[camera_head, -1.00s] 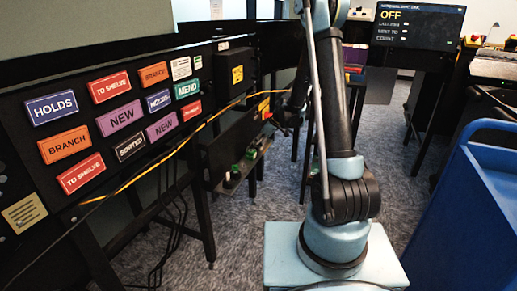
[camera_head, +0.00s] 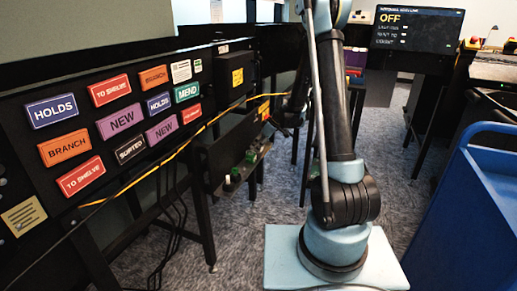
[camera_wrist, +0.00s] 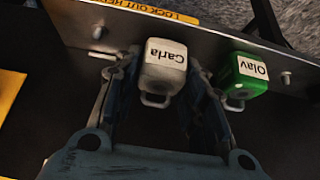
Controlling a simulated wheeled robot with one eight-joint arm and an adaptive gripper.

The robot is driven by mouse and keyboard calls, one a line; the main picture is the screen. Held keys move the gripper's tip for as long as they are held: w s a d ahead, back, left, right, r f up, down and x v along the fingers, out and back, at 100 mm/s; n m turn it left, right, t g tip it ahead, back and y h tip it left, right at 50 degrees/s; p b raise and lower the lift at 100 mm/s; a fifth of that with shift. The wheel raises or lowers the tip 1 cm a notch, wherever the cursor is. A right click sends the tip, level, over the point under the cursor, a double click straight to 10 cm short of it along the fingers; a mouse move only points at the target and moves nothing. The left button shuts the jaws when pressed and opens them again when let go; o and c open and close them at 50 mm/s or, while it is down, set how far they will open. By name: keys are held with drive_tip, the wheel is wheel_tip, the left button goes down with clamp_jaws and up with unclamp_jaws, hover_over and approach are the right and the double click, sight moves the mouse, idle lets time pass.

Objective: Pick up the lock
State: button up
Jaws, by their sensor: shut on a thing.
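In the wrist view, a white padlock labelled "Carla" (camera_wrist: 165,65) sits between the two fingers of my gripper (camera_wrist: 162,85). The fingers are shut on its sides. Its metal shackle loop points toward my palm. A green padlock labelled "Olav" (camera_wrist: 245,75) is just right of the right finger, apart from the white one. Both padlocks are by the edge of a dark shelf. In the head view, the small lock shelf (camera_head: 228,190) is left of my arm. The grip itself cannot be made out there.
A yellow "lock out here" strip (camera_wrist: 160,10) runs along the shelf edge. A panel of coloured label plates (camera_head: 122,118) stands at left, with a yellow cable (camera_head: 150,172) running across it. A blue cart (camera_head: 470,220) is at right. A screen reading "OFF" (camera_head: 418,28) is behind.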

wheel_tip(320, 180, up, 2)
drive_tip(key=shift+r, duration=0.1)
drive_tip(key=shift+s+d+r, duration=0.1)
drive_tip(key=shift+s+d, duration=0.15)
drive_tip(key=shift+d, duration=0.5)
drive_tip(key=s+d, duration=0.3)
drive_tip(key=d, duration=0.5)
drive_tip(key=s+d, duration=0.3)
drive_tip(key=d, duration=0.4)
drive_tip(key=shift+w+d+r, duration=0.1)
drive_tip(key=shift+r, duration=1)
drive_tip(key=shift+w+d+r, duration=0.1)
drive_tip(key=shift+r, duration=1)
